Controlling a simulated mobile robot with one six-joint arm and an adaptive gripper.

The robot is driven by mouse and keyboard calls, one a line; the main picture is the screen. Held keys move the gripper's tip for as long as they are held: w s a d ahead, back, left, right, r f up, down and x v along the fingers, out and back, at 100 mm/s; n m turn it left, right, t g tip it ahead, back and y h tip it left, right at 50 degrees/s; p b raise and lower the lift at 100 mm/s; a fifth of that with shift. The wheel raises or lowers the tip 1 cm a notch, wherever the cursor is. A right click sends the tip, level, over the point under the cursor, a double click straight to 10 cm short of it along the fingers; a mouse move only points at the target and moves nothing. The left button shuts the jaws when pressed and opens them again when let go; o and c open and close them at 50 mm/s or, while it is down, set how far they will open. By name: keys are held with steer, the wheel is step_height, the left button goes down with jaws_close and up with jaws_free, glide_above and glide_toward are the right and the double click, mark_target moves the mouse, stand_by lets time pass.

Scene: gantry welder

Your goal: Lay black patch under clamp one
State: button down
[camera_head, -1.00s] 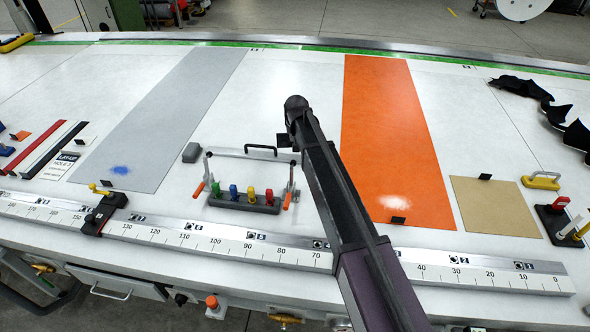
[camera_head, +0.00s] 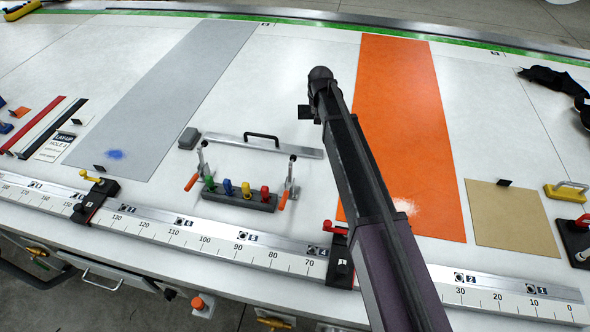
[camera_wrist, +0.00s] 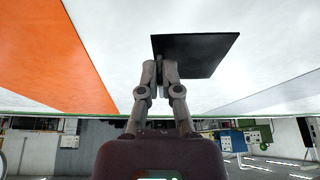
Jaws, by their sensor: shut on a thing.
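My gripper (camera_wrist: 160,78) is shut on the black patch (camera_wrist: 198,53), a thin dark square, in the wrist view. In the head view the patch (camera_head: 306,112) shows as a small dark piece beside my gripper (camera_head: 316,100), above the white table between the grey and orange strips. Two toggle clamps with orange handles, the left clamp (camera_head: 194,178) and the right clamp (camera_head: 289,187), stand at the ends of a dark block with coloured knobs (camera_head: 240,197). A metal bar with a black handle (camera_head: 262,136) lies just behind them. I cannot tell which clamp is clamp one.
An orange strip (camera_head: 405,130) and a grey strip (camera_head: 165,95) lie on the table. A ruler rail (camera_head: 210,238) with black stops runs along the front edge. A tan sheet (camera_head: 512,218) lies at right.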

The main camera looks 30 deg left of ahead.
steer(key=shift+s+a, duration=0.15)
steer(key=shift+s+a, duration=0.1)
steer(key=shift+s, duration=0.15)
steer(key=s+d+f+n+b, duration=0.1)
steer(key=d+n, duration=0.1)
steer(key=d, duration=0.2)
steer(key=s+d+f+n+g+y+b, duration=0.1)
steer(key=d+n, duration=0.2)
steer(key=d, duration=0.1)
steer(key=s+d+f+n+g+b, duration=0.1)
steer(key=s+d+n, duration=0.1)
steer(key=d, duration=0.2)
steer(key=shift+f+y, duration=0.2)
steer(key=shift+y, duration=0.2)
steer(key=s+d+n+g+b, duration=0.1)
steer(key=d+n, duration=0.1)
steer(key=s+d+f+n+g+b, duration=0.1)
steer(key=s+d+n, duration=0.1)
steer(key=d+n, duration=0.1)
steer(key=s+d+f+n+b, duration=0.1)
steer(key=s+d+n, duration=0.1)
steer(key=d, duration=0.1)
steer(key=shift+d+f+g, duration=0.15)
steer(key=shift+f+g, duration=0.1)
steer(key=shift+g, duration=0.15)
steer(key=shift+s+d+f+n, duration=0.1)
steer(key=shift+s+d+n, duration=0.2)
steer(key=shift+d+n, duration=0.3)
steer(key=shift+a, duration=0.15)
